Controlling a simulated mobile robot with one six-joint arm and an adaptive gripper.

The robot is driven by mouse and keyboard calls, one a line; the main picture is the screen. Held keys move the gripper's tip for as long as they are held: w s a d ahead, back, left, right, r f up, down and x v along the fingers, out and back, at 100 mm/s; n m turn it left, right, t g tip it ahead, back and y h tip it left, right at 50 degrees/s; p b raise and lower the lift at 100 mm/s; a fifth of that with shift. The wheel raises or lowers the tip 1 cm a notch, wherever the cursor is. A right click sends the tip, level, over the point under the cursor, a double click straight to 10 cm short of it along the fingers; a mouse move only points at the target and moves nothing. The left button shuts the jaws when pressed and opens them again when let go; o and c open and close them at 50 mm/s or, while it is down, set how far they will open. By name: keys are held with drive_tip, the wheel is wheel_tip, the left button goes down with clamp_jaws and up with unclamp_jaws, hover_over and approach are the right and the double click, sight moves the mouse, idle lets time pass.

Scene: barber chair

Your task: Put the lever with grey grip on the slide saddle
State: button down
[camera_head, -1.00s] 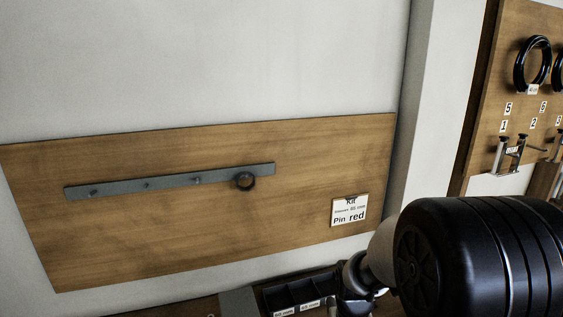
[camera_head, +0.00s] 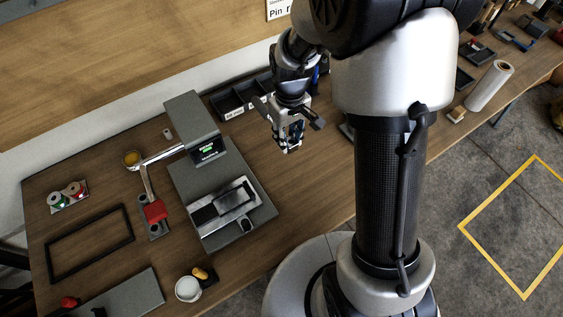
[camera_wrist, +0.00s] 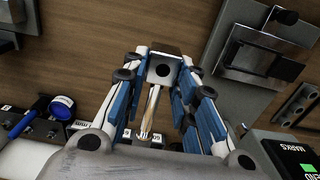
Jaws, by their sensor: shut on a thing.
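My gripper (camera_head: 290,137) hangs above the wooden bench, right of the grey machine, in the head view. In the wrist view my gripper (camera_wrist: 161,95) is shut on the lever, which shows as a grey block-like end (camera_wrist: 163,68) with a dark round spot and a thin shaft between the blue-padded fingers. Parts of the lever are hidden by the fingers. The slide saddle appears to be the metal plate with a dark inset (camera_head: 222,206) on the machine base (camera_head: 250,235); it also shows at upper right in the wrist view (camera_wrist: 257,58). The lever is apart from it.
The machine's upright housing with a green-lit display (camera_head: 192,122) stands behind the plate. A red-ended part (camera_head: 155,211) lies left of it. Black bins (camera_head: 232,108) line the back. A white cup (camera_head: 188,289) stands at the front. Bench between gripper and machine looks clear.

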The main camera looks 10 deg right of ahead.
sight(287, 171)
wheel_tip(287, 171, down, 15)
drive_tip(key=b, duration=0.4)
drive_tip(key=shift+f, duration=0.15)
drive_tip(key=c, duration=1.3)
unclamp_jaws()
